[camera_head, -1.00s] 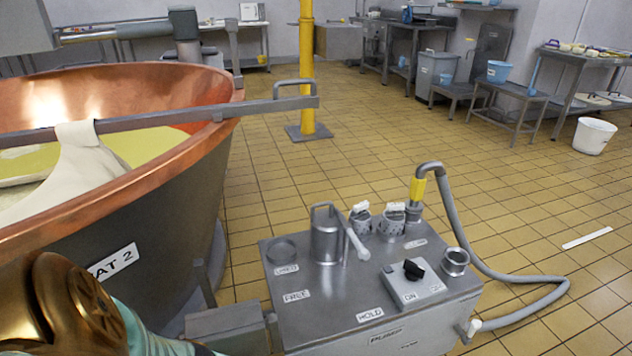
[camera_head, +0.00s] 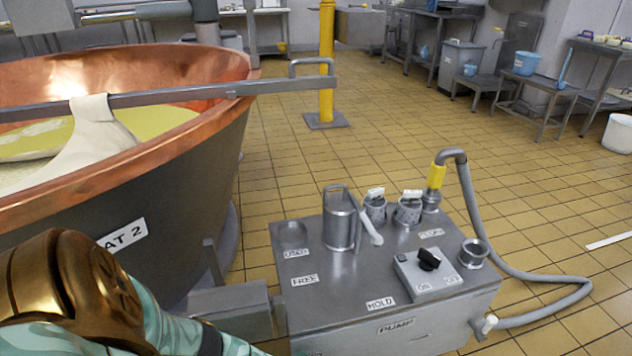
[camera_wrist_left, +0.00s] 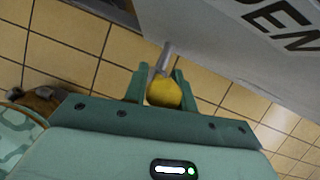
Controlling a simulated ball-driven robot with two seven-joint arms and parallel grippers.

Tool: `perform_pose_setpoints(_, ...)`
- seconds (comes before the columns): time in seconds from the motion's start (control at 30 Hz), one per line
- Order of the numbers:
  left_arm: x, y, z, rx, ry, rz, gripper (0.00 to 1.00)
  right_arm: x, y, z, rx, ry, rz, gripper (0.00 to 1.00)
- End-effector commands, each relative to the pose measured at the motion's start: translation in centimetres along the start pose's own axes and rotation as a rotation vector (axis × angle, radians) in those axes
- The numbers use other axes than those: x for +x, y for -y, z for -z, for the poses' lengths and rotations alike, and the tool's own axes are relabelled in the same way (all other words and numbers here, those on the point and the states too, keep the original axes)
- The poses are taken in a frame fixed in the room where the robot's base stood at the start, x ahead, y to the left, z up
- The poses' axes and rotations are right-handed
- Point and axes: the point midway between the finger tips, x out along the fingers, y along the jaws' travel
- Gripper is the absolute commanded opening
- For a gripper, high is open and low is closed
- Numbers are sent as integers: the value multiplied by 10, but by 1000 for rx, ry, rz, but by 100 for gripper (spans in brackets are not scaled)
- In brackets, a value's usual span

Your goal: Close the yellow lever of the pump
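The pump (camera_head: 345,285) is a grey metal box on the tiled floor, with fittings and a switch on top. In the left wrist view, the lever's round yellow knob (camera_wrist_left: 163,93) sits on a thin grey stem. The two teal fingers of my left gripper (camera_wrist_left: 162,85) are on either side of the knob, which fills the gap between them. In the head view, my left arm runs out at the bottom edge; its gripper and the yellow lever are hidden there. My right gripper is in neither view.
A copper vat (camera_head: 170,160) marked "AT 2" stands left of the pump. A grey hose (camera_head: 505,260) with a yellow collar (camera_head: 437,175) loops down on the pump's right. A yellow post (camera_head: 326,65) stands behind. The tiled floor at the right is mostly clear.

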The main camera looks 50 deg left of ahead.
Motion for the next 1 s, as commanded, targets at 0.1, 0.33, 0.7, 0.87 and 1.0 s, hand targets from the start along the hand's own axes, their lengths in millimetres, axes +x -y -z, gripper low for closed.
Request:
perform_pose_setpoints(0.1,0,0,0,0,0,0,0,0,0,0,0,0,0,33)
perform_pose_setpoints(0.33,0,2,0,8,4,-18,0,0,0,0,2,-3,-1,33)
perform_pose_setpoints(0.7,1,12,5,86,42,-210,0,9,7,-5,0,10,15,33)
perform_pose_setpoints(0.87,4,18,8,134,65,-322,0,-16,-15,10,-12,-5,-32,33)
perform_pose_setpoints(1.0,7,22,10,170,82,-409,0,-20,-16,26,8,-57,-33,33)
